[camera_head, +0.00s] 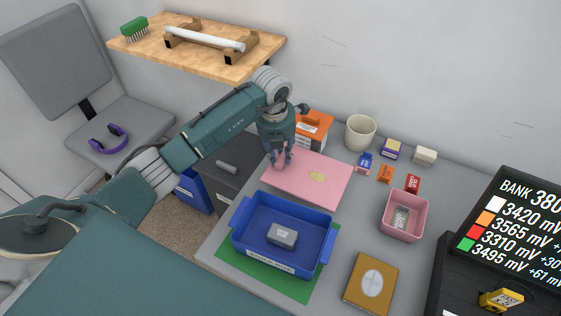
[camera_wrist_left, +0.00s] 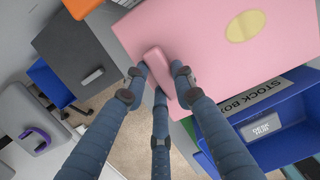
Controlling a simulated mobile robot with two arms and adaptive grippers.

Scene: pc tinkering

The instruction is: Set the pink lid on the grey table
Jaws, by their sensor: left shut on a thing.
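The pink lid (camera_head: 322,191) is a flat rectangle with a pale yellow oval on it, level over the left part of the grey table (camera_head: 226,245), behind the blue stock box. My left gripper (camera_head: 281,164) comes down at the lid's left end and is shut on its pink grip. The wrist view shows the fingers (camera_wrist_left: 159,78) around this grip, with the lid (camera_wrist_left: 205,35) reaching up and right. I cannot tell whether the lid touches the table or hangs just above it. My right gripper is not in view.
The blue stock box (camera_head: 262,262) with a grey block stands on a green mat (camera_head: 232,269) in front of the lid. An orange box (camera_head: 314,130), white cup (camera_head: 361,132) and small boxes stand behind and right. A pink bin (camera_head: 404,224) stands farther right.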

